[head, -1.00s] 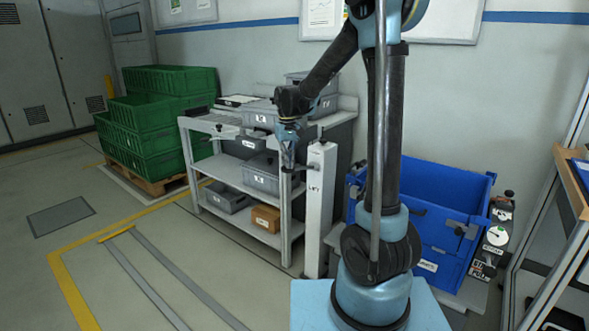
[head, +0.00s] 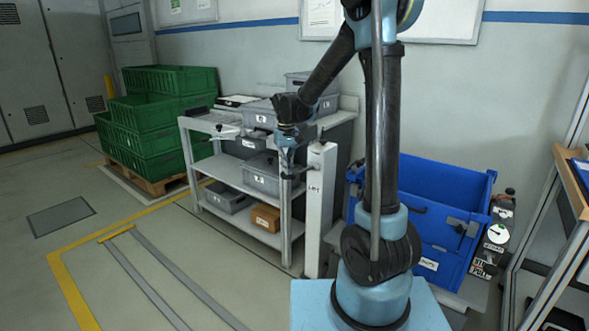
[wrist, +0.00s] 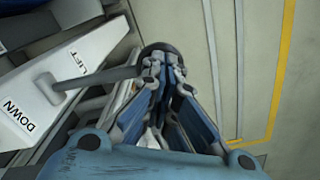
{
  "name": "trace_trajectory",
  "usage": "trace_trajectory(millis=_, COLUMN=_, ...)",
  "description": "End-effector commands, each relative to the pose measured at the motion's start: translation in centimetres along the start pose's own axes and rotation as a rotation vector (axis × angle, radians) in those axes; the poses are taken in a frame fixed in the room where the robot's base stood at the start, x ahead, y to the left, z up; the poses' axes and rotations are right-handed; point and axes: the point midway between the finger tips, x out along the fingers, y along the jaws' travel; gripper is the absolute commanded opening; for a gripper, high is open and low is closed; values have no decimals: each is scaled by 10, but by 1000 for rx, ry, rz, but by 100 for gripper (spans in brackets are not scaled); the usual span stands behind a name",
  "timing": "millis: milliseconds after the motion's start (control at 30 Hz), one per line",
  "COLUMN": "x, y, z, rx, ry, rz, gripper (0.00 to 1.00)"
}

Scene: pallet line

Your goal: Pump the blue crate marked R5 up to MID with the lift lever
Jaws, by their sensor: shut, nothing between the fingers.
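The blue crate (head: 462,205) stands at the right by the wall, partly hidden behind my arm. The label on its front is too small to read. A white post (head: 321,210) marked LIFT stands left of it. In the wrist view the post (wrist: 32,100) shows the words LIFT and DOWN. A dark lever (wrist: 100,77) sticks out from it and ends in a round black knob (wrist: 152,48). My gripper (wrist: 163,66) is shut and empty, its fingertips at the knob end, seemingly touching it. In the head view my gripper (head: 287,170) points down beside the post.
A grey shelf cart (head: 243,185) with grey bins and a brown box (head: 266,218) stands just left of the post. Green crates (head: 150,120) are stacked on a pallet at the far left. A black and white device (head: 494,240) stands right of the blue crate. The floor in front is clear.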

Motion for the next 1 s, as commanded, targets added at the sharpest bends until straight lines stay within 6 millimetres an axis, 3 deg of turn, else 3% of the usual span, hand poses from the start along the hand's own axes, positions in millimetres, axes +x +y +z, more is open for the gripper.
trace_trajectory(millis=1000, x=28, y=-5, z=3, rx=0, ry=0, rz=0, gripper=0)
